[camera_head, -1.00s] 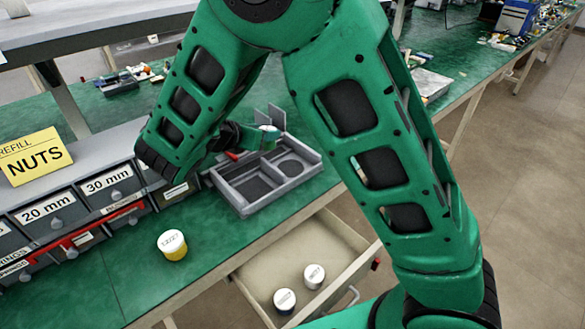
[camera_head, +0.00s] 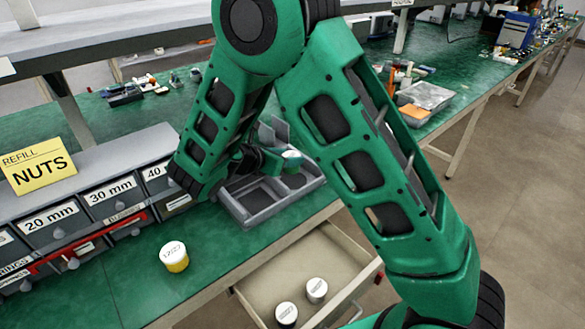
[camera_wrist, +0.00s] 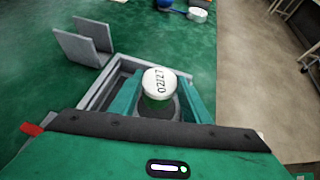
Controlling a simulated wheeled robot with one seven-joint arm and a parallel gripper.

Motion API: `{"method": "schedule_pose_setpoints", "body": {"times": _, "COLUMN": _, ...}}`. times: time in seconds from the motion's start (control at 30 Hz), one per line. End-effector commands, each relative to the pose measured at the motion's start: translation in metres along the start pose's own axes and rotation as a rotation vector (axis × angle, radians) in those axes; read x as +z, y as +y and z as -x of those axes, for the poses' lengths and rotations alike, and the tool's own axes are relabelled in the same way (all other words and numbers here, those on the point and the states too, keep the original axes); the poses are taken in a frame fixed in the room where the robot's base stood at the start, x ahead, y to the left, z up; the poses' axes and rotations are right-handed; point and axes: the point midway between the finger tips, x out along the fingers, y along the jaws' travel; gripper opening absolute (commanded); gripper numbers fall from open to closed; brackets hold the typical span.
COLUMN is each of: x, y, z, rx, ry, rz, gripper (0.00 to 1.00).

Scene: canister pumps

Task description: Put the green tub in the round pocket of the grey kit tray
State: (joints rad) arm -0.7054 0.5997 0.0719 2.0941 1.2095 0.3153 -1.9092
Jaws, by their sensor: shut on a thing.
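My gripper (camera_wrist: 160,102) is shut on the green tub (camera_wrist: 157,103), with one finger on each side of it. The tub is upright, and its white lid reads 02/27. The grey kit tray (camera_head: 243,217) lies on the green bench, with a rectangular pocket and a round pocket (camera_head: 296,181). In the head view the tub (camera_head: 291,160) is over the round pocket's area, its lid above the tray rim. The wrist view shows the dark round pocket just below and around the tub's base. I cannot tell how far above the pocket floor it is.
A yellow tub (camera_head: 174,258) with a white lid stands on the bench. The open drawer (camera_head: 262,282) below the bench edge holds two white-lidded tubs. Labelled grey drawers (camera_head: 107,194) stand left of the tray. Upright grey plates (camera_wrist: 82,44) stand behind the tray.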

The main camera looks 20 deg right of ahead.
Motion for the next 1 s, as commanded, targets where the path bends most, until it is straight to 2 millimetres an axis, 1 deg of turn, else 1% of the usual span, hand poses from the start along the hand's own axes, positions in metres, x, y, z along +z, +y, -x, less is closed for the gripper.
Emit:
{"method": "schedule_pose_setpoints", "body": {"times": 0.03, "x": 0.000, "y": -0.001, "z": -0.006, "rx": 0.000, "ry": 0.000, "rz": 0.000, "gripper": 0.19}}
{"method": "schedule_pose_setpoints", "body": {"times": 0.1, "x": 0.000, "y": -0.002, "z": -0.010, "rx": 0.000, "ry": 0.001, "rz": 0.000, "gripper": 0.19}}
{"method": "schedule_pose_setpoints", "body": {"times": 0.23, "x": -0.005, "y": -0.002, "z": -0.014, "rx": 0.001, "ry": 0.001, "rz": 0.002, "gripper": 0.19}}
{"method": "schedule_pose_setpoints", "body": {"times": 0.5, "x": -0.034, "y": -0.002, "z": -0.030, "rx": 0.000, "ry": 0.001, "rz": 0.002, "gripper": 0.19}}
{"method": "schedule_pose_setpoints", "body": {"times": 0.8, "x": -0.036, "y": -0.002, "z": -0.031, "rx": 0.001, "ry": 0.000, "rz": 0.000, "gripper": 0.19}}
{"method": "schedule_pose_setpoints", "body": {"times": 0.83, "x": -0.036, "y": -0.002, "z": -0.031, "rx": 0.001, "ry": 0.001, "rz": 0.000, "gripper": 0.45}}
{"method": "schedule_pose_setpoints", "body": {"times": 0.87, "x": -0.036, "y": -0.002, "z": -0.031, "rx": 0.001, "ry": 0.001, "rz": 0.000, "gripper": 0.52}}
{"method": "schedule_pose_setpoints", "body": {"times": 0.9, "x": -0.036, "y": -0.002, "z": -0.031, "rx": 0.001, "ry": 0.001, "rz": 0.000, "gripper": 0.62}}
{"method": "schedule_pose_setpoints", "body": {"times": 1.0, "x": -0.036, "y": -0.002, "z": -0.031, "rx": 0.001, "ry": 0.001, "rz": 0.000, "gripper": 0.62}}
